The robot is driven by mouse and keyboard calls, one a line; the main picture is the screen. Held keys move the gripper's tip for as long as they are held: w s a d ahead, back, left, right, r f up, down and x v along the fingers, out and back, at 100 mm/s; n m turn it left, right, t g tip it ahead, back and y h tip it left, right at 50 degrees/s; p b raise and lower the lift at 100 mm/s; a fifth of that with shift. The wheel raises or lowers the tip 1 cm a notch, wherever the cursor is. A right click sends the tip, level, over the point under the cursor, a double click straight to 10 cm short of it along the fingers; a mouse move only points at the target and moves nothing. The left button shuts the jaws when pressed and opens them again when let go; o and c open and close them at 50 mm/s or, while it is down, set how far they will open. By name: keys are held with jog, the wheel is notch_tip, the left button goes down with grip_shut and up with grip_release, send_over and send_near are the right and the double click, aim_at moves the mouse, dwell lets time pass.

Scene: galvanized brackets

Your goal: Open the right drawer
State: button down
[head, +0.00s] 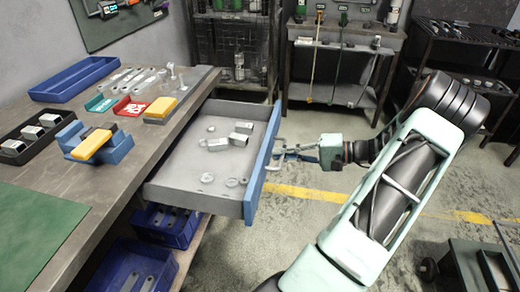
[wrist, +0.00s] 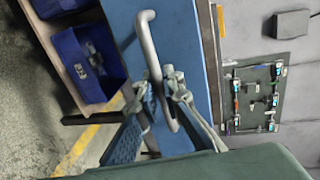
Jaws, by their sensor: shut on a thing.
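The drawer (head: 170,196) is grey inside with a blue front (head: 262,165), and it stands pulled well out from under the workbench in the head view. Metal brackets and several small round parts lie in it. Its silver bar handle (wrist: 148,38) shows in the wrist view, crossing the blue front (wrist: 196,60). My gripper (head: 284,154) reaches in from the right and is shut on the handle. The fingertips partly hide the bar there.
The workbench (head: 40,168) carries a blue tray (head: 75,79), a black tray with metal parts, and coloured blocks. Blue bins (head: 166,226) stand under it. A shelf table (head: 345,45) stands at the back. The floor (head: 262,240) before the drawer is clear.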

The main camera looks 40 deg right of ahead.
jog(key=shift+f+v, duration=0.2)
jog(key=shift+v, duration=0.8)
jog(key=shift+f+v, duration=0.25)
jog(key=shift+v, duration=0.75)
jog(key=shift+s+d, duration=0.1)
jog(key=c, duration=2)
grip_release()
jog(key=shift+c, duration=0.2)
jog(key=v, duration=1.2)
